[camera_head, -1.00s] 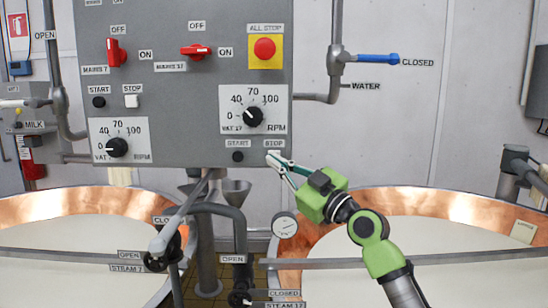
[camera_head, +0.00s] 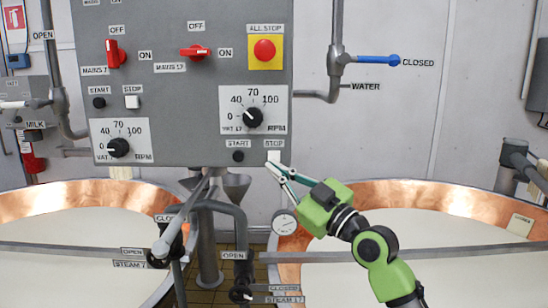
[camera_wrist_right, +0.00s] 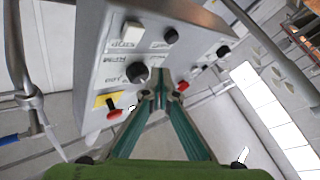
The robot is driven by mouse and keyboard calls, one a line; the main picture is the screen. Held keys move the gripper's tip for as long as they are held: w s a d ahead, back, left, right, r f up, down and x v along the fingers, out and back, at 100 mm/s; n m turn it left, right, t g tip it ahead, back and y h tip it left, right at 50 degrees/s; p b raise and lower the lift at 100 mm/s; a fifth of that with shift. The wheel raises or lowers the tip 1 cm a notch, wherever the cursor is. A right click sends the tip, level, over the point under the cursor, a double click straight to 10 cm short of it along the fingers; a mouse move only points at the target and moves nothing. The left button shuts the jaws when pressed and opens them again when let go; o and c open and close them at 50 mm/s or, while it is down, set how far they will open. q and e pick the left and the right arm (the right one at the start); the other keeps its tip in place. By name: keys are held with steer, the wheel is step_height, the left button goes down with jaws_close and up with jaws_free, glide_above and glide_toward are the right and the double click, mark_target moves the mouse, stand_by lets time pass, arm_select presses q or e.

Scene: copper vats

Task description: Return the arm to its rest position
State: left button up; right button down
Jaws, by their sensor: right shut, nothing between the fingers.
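My right arm comes in from the lower right in the head view, green with dark joints. Its right gripper (camera_head: 271,166) has thin teal and grey fingers and is shut and empty. The fingertips are just below the white STOP button (camera_head: 274,156) of the right vat's controls, near the lower right corner of the grey control panel (camera_head: 180,90). I cannot tell the exact gap to the panel. In the right wrist view the fingers (camera_wrist_right: 161,96) run toward the panel (camera_wrist_right: 92,45). My left gripper is not in view.
A red ALL STOP button (camera_head: 264,50) and red switches sit on the panel. Copper vats (camera_head: 450,196) stand left and right.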

steer(key=shift+f, duration=0.1)
steer(key=s+d+f+m+g+h, duration=0.15)
steer(key=s+f, duration=0.25)
steer(key=f, duration=0.7)
steer(key=s+d+f+m+g+h, duration=0.1)
steer(key=s+f+m+g+h, duration=0.2)
steer(key=f, duration=0.8)
steer(key=s+d+f+m+h, duration=0.1)
steer(key=s+d+f+h, duration=0.1)
steer(key=s+f, duration=0.65)
steer(key=s+d+f+m+g+h, duration=0.35)
steer(key=s+d+f, duration=0.55)
steer(key=s, duration=0.4)
steer(key=s+d+f+m+g+h, duration=0.35)
steer(key=s+d+f, duration=0.25)
steer(key=s+f, duration=0.6)
steer(key=s+f+g, duration=0.2)
steer(key=s+f, duration=0.1)
steer(key=f, duration=2.1)
steer(key=s+d+f+g+h, duration=0.1)
steer(key=s+d+f, duration=0.2)
steer(key=s+f, duration=1.4)
steer(key=shift+s+d+n, duration=0.15)
steer(key=shift+s+n, duration=0.05)
steer(key=shift+n, duration=0.15)
